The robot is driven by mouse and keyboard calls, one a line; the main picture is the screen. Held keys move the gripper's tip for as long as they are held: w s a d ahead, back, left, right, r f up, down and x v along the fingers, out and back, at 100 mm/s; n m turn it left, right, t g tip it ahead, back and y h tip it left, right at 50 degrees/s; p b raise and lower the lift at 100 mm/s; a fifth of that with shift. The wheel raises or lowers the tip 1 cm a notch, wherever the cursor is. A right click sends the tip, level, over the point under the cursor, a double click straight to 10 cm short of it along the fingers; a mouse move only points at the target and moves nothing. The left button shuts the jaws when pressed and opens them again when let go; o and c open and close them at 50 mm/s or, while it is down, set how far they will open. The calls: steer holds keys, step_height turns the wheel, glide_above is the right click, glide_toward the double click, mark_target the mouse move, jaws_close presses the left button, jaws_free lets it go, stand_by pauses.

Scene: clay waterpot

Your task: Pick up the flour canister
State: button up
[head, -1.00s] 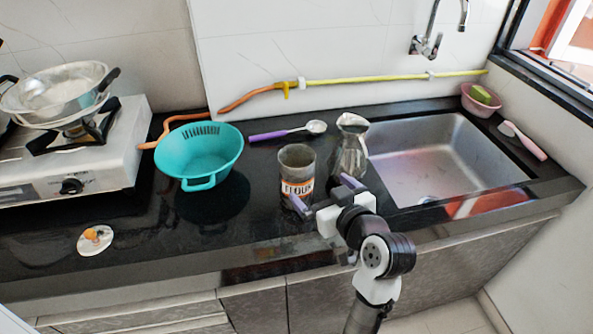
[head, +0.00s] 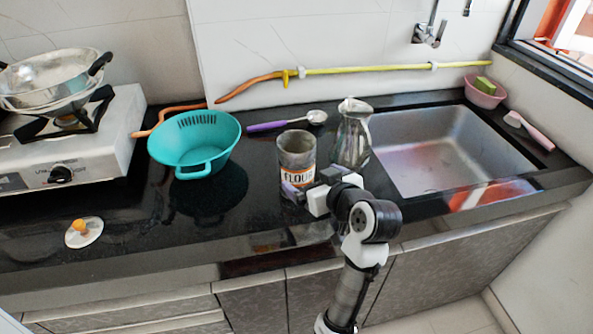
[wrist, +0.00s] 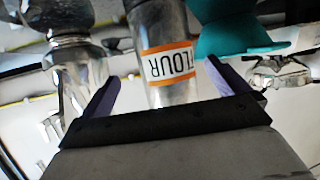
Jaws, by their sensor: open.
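The flour canister (head: 296,152) is a grey, open-topped cylinder with an orange and white FLOUR label. In the wrist view, which is upside down, the canister (wrist: 160,25) shows between the two purple fingers of my gripper (wrist: 162,75), with gaps on both sides. The head view partly hides the canister's lower right behind my gripper.
The jug (wrist: 72,70) is close beside one finger in the wrist view. A teal colander (head: 193,145) stands left of the canister, and a purple-handled spoon (head: 285,123) lies behind it. The sink (head: 450,150) is to the right.

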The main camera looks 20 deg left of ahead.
mark_target(305, 172)
steer(key=w+a, duration=0.1)
steer(key=a+p, duration=0.1)
steer(key=w+a, duration=0.1)
steer(key=a, duration=0.1)
steer(key=shift+w+f, duration=0.3)
steer(key=shift+f, duration=0.1)
steer(key=shift+w+a+f, duration=0.3)
steer(key=shift+w+a, duration=0.05)
steer(key=shift+r, duration=0.1)
steer(key=c, duration=1.5)
steer(key=shift+r, duration=0.1)
step_height(305, 172, up, 20)
steer(key=shift+f+p, duration=0.1)
steer(key=shift+p, duration=0.2)
